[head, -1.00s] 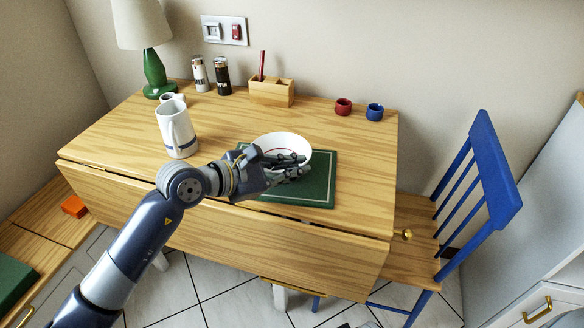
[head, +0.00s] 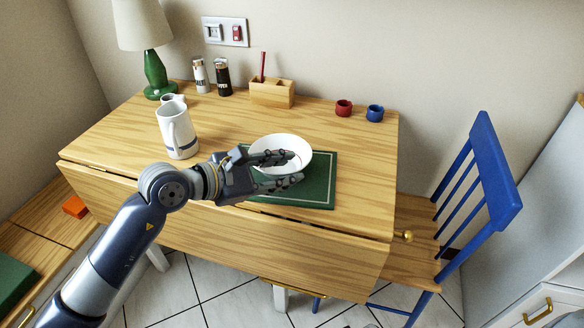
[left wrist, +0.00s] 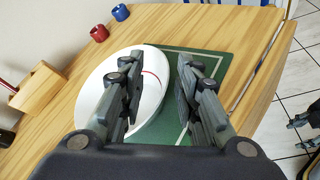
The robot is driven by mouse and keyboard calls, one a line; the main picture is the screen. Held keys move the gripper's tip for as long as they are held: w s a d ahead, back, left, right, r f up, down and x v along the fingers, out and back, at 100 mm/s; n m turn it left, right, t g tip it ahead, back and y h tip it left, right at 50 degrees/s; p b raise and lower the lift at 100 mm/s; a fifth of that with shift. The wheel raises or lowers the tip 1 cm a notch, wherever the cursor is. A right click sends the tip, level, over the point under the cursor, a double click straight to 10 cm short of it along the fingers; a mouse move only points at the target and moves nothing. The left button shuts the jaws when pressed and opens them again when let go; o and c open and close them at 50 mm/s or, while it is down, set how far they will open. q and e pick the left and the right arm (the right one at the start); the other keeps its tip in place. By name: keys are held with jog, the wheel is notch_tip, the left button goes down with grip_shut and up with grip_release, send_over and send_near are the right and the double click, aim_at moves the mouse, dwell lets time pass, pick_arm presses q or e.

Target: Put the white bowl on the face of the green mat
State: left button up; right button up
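The white bowl (head: 287,143) with a thin red line inside stands over the back left part of the green mat (head: 318,193) on the wooden table. The exact contact of its base is hidden. In the left wrist view, the bowl (left wrist: 150,70) overlaps the mat (left wrist: 215,62). My left gripper (head: 296,168) is at the bowl's front side. Its fingers (left wrist: 160,80) are spread, one over the bowl's inside and one outside the rim above the mat, with a gap around the wall. Part of what seems my right gripper (left wrist: 304,130) shows at the right edge, cut off.
A white jug (head: 176,132) stands left of the bowl. A lamp (head: 153,75), two shakers (head: 222,77), a wooden pen holder (head: 272,92), a red cup (head: 343,107) and a blue cup (head: 375,112) line the back. A blue chair (head: 490,170) is at right. The table right of the mat is clear.

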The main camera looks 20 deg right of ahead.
pick_arm(q)
jog(key=v, duration=0.9)
jog(key=shift+a, duration=0.15)
pick_arm(e)
jog(key=shift+f, duration=0.35)
jog(key=shift+w+a, duration=0.1)
